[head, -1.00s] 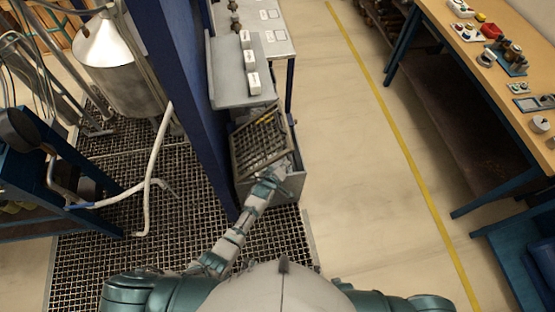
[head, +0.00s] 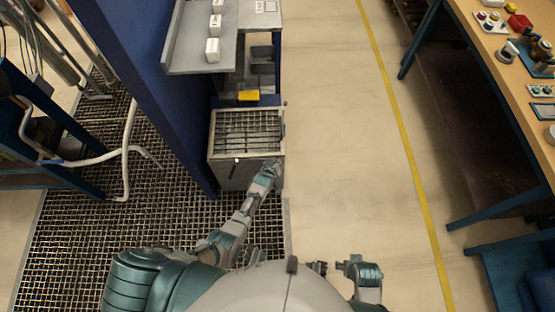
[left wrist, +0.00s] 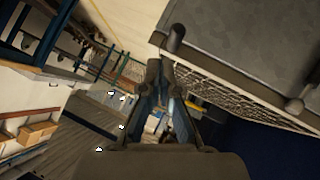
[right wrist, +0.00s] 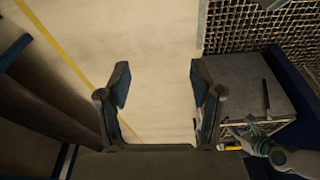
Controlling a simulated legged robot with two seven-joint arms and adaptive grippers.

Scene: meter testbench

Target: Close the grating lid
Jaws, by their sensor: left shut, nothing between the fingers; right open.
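The grating lid (head: 250,131) is a framed metal grid. In the head view it lies about level across the top of the grey box (head: 236,176); a small remaining gap cannot be ruled out. In the left wrist view the grating (left wrist: 235,95) runs along an edge of the grey box (left wrist: 250,40). My left gripper (head: 277,164) is shut and empty at the lid's near right corner; whether it touches is unclear. Its closed fingers show in the left wrist view (left wrist: 166,68). My right gripper (right wrist: 160,85) is open and empty over bare floor, away from the box.
A blue post (head: 150,90) stands close to the left of the box. A grey shelf (head: 202,52) with white blocks is behind it, and a yellow item (head: 248,95) sits just beyond the lid. The floor to the right (head: 340,150) is clear up to the wooden workbench (head: 510,75).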

